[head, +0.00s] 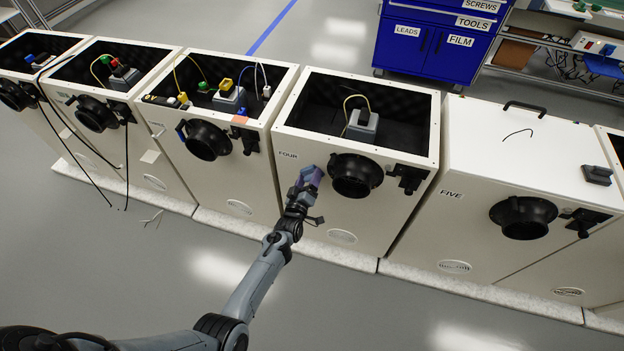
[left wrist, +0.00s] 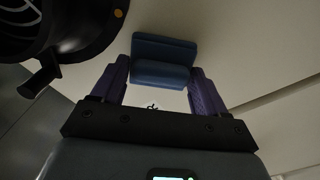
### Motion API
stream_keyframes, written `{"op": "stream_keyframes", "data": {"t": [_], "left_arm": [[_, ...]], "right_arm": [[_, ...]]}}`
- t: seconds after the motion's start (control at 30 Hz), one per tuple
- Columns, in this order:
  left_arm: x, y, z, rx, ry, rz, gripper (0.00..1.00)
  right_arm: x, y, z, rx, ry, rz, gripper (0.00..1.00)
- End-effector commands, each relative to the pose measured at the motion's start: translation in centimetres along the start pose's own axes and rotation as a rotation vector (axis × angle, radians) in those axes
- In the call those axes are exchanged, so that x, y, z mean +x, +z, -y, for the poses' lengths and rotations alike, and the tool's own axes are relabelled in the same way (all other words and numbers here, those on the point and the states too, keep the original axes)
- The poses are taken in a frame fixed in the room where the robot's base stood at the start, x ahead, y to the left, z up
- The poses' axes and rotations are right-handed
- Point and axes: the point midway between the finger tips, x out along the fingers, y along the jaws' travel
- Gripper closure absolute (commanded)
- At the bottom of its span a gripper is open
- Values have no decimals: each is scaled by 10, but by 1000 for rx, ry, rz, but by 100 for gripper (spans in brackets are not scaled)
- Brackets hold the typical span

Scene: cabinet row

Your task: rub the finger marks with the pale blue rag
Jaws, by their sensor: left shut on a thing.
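My left gripper (head: 306,184) is at the front face of the white cabinet marked FOUR (head: 290,190), just left of its black round port (head: 355,175). It is shut on the rag, a folded blue pad (left wrist: 163,60), which sits between the two purple fingers in the left wrist view (left wrist: 160,82). The rag is up against or very near the cream panel; I cannot tell if it touches. In the head view the rag (head: 313,174) is small and partly hidden by the gripper. I cannot make out finger marks on the panel. My right gripper is not in view.
The round port (left wrist: 50,25) with its lever is close by at upper left in the left wrist view. A black latch (head: 408,178) is right of it. Other cabinets stand in a row both sides, with cables (head: 108,175) hanging at left.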

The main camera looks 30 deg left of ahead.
Motion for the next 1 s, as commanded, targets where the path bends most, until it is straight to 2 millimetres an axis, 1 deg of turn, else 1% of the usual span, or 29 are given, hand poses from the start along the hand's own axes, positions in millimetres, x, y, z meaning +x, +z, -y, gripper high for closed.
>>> {"op": "stream_keyframes", "data": {"t": [0.4,0.77,1.0], "left_arm": [[2,-23,22,2,-1,0,51],[2,-34,32,3,-1,-2,51],[1,-48,46,3,-1,-2,51]], "right_arm": [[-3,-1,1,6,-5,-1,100],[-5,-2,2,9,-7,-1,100],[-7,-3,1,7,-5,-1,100]]}}
